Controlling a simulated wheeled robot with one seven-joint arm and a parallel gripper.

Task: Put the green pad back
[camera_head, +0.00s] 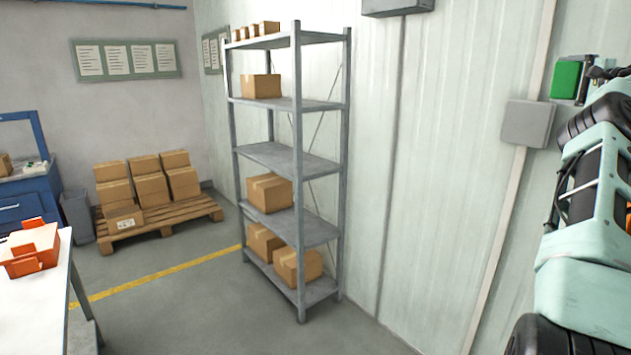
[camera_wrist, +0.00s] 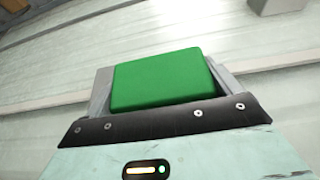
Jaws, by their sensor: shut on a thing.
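The green pad (camera_wrist: 160,79) is a flat green block held between the grey fingers of my gripper (camera_wrist: 162,88), which is shut on it. In the head view the green pad (camera_head: 566,80) shows at the upper right, raised in the air in front of the pale wall. My gripper (camera_head: 585,80) is partly seen there, at the end of my arm along the right edge. No place for the pad can be made out for certain in either view.
A grey metal shelf (camera_head: 298,170) with cardboard boxes stands by the wall. A pallet (camera_head: 165,224) of boxes lies behind it to the left. A white table (camera_head: 45,300) with an orange tray (camera_head: 30,262) is at the left edge. The floor (camera_head: 220,310) between is clear.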

